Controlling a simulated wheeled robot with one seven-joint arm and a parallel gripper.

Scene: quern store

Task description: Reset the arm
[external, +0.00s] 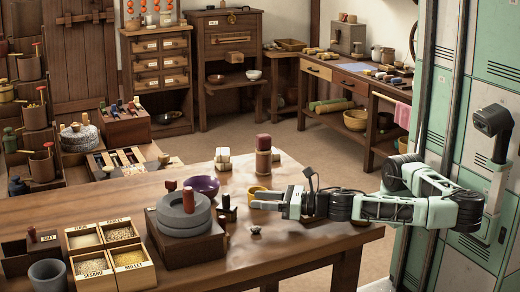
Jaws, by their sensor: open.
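My gripper (268,201) reaches in from the right, low over the wooden table (300,244). Its jaws are open and point left. Left of the jaws is a small dark upright piece (228,208). A round stone quern (184,214) with a reddish-brown handle sits on a wooden base farther left. My arm stretches to the right, past the table's edge.
A purple bowl (203,185) stands behind the quern. A dark red and tan cylinder (263,156) stands behind the gripper, with pale blocks (222,159) near it. Grain boxes (108,259) fill the front left. Green lockers (480,80) stand at the right. The table's front right is mostly clear.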

